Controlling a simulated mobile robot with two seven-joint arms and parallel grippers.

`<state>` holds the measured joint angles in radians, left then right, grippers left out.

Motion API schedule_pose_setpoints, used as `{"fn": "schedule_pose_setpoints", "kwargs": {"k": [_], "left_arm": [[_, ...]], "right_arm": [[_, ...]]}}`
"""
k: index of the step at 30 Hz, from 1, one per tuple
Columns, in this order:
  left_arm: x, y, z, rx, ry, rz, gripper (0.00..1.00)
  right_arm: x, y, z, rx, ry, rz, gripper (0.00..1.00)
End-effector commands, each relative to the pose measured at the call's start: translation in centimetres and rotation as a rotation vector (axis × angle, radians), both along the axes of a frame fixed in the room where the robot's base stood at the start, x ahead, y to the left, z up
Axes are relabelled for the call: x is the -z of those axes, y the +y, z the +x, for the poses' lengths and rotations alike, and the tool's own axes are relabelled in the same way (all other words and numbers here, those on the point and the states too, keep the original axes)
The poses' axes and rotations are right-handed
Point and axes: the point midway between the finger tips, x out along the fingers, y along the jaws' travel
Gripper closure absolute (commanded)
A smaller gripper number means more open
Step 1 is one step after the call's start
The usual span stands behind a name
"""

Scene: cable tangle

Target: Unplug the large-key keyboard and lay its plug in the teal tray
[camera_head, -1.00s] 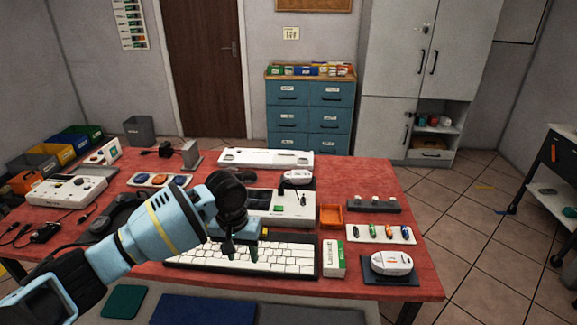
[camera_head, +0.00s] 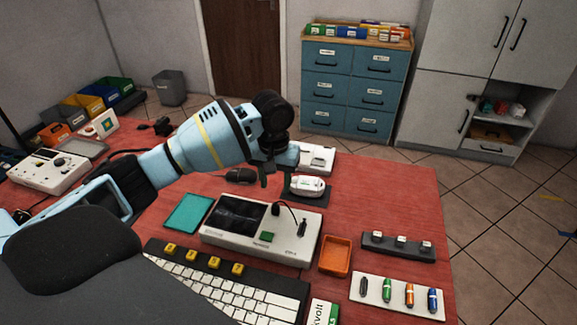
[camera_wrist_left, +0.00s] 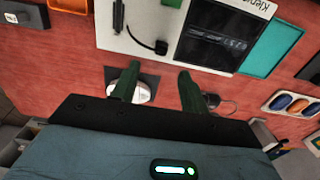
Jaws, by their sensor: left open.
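The white keyboard (camera_head: 225,290) with a row of yellow keys lies at the table's front edge, partly cut off by the frame. The teal tray (camera_head: 188,213) lies left of the white console and looks empty; it also shows in the left wrist view (camera_wrist_left: 272,45). A black lead with a dark end (camera_head: 302,228) rests on the white console (camera_head: 292,250), its dark end also in the wrist view (camera_wrist_left: 162,47). I cannot tell whether it belongs to the keyboard. My left gripper (camera_head: 276,175) is open and empty, above the area behind the console. My right gripper is not in view.
A white device (camera_head: 307,186) on a dark pad stands close to the left gripper. A dark mouse (camera_head: 240,175) lies left of it. An orange tray (camera_head: 335,257), a dark three-piece strip (camera_head: 398,246) and a white marker board (camera_head: 398,297) lie at right. Bare red tabletop shows far right.

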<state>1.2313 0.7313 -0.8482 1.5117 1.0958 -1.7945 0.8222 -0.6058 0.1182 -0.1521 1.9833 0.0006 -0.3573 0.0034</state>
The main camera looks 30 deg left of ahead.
Motion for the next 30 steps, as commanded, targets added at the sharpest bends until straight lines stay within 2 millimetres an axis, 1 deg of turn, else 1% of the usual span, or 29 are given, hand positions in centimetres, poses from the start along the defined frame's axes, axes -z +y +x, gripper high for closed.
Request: {"fn": "schedule_pose_setpoints", "kwargs": {"k": [8,11,21,25,30], "left_arm": [[0.4,0.0,0.0,0.0,0.001,0.001,0.55],[1.3,0.0,-0.1,0.0,0.003,0.0,0.55],[6.0,0.0,-0.1,0.0,0.002,0.001,0.55],[7.2,0.0,-0.1,0.001,0.001,0.001,0.55],[7.8,0.0,-0.1,0.001,0.0,0.001,0.55]], "right_arm": [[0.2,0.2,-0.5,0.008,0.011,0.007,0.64],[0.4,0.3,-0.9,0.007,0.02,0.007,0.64],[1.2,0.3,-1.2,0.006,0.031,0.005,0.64],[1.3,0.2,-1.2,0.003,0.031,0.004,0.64],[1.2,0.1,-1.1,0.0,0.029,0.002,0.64]]}}
